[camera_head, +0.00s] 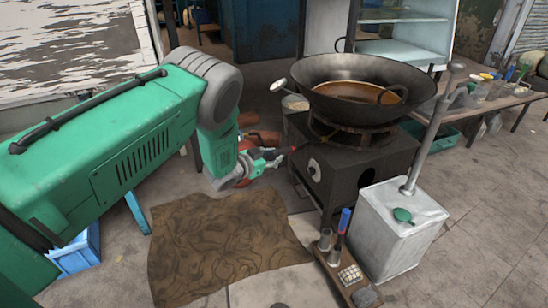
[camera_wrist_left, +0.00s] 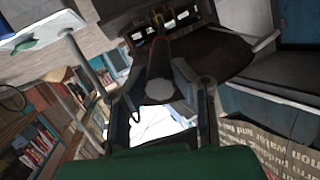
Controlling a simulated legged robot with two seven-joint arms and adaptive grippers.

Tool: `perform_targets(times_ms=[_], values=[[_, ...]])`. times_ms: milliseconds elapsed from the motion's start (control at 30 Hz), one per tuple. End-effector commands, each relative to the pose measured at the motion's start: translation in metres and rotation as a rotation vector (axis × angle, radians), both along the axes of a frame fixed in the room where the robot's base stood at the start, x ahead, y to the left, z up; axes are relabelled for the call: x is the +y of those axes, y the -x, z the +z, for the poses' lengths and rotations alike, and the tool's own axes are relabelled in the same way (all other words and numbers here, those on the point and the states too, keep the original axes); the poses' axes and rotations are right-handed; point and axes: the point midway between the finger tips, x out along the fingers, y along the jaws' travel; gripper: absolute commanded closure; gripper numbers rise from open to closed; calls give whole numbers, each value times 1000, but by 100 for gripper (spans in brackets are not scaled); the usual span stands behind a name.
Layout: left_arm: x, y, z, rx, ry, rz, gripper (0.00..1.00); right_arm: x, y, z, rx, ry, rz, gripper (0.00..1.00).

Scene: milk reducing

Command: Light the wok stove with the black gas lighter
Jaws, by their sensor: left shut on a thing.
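The wok stove (camera_head: 345,178) is a dark box with a round knob (camera_head: 313,167) on its front. A large black wok (camera_head: 340,76) with brown liquid in it sits on its burner ring. My left gripper (camera_head: 268,162) is low at the left of the stove, shut on the black gas lighter (camera_head: 283,157). The thin lighter points right toward the stove; I cannot tell whether it touches it. In the left wrist view the lighter (camera_wrist_left: 158,80) shows between the fingers. No flame is visible. My right gripper is out of view.
A white canister (camera_head: 393,235) with a metal pipe stands close right of the stove. A small wooden stand (camera_head: 345,285) with a blue-handled tool is in front. A brown mat (camera_head: 225,240) lies on the floor at left, beside a blue crate (camera_head: 78,252).

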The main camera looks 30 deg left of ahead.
Motion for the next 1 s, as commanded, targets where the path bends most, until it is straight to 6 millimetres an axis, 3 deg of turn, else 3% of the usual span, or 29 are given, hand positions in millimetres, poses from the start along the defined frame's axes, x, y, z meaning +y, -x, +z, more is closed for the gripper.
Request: perform_targets(times_ms=[1000], values=[[-2, -4, 1, -3, 1, -2, 100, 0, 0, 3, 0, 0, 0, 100]])
